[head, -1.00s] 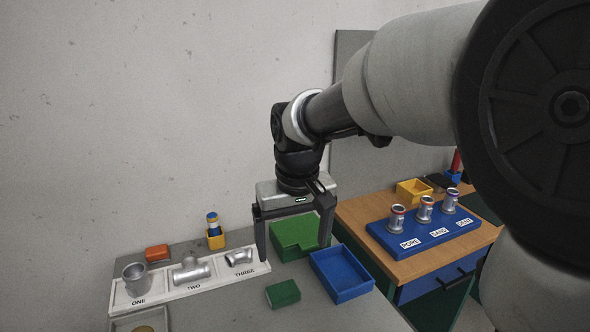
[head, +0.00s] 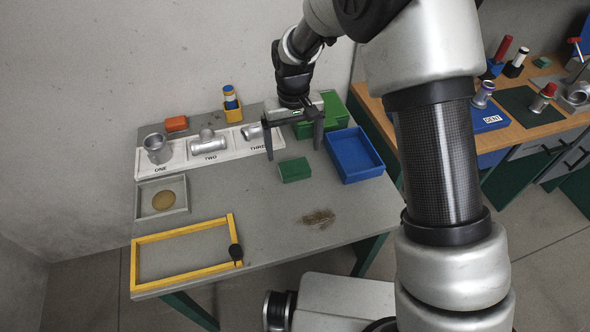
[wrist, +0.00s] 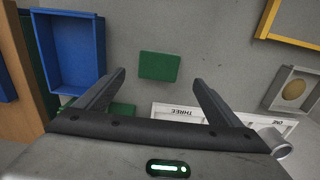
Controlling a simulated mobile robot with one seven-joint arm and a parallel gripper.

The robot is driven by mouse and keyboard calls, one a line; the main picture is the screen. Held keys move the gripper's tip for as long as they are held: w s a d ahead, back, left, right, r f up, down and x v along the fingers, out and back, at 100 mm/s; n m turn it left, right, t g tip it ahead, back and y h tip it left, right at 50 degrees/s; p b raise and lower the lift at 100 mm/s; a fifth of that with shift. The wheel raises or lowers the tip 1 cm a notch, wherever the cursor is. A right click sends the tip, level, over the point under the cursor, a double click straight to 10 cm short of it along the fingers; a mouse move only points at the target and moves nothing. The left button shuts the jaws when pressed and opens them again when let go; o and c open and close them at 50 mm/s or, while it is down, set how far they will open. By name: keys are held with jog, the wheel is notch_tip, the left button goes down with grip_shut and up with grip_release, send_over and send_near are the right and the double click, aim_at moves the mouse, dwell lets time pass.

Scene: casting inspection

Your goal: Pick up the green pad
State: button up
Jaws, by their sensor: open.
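The green pad (head: 294,170) is a small green block lying flat on the grey table, left of the blue tray. In the wrist view the green pad (wrist: 160,66) lies beyond the fingertips, roughly between their lines, with clear table around it. My gripper (head: 294,152) is open and empty, its fingers pointing down, above and behind the pad in the head view. It also shows in the wrist view (wrist: 158,78), with both fingers apart and nothing between them touching.
A blue tray (head: 378,171) stands right of the pad, with a green container (head: 338,112) behind. A white labelled rack (head: 176,166) with metal castings lies left. A yellow frame (head: 182,234) and a brown smudge (head: 318,217) are nearer. The table front is largely clear.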

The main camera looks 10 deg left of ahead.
aim_at(295, 166)
jog(key=shift+w+d+f, duration=0.1)
jog(key=shift+f, duration=3.3)
jog(key=c, duration=1.1)
notch_tip(295, 166, up, 10)
jog(key=shift+r, duration=0.1)
jog(key=shift+c, duration=0.2)
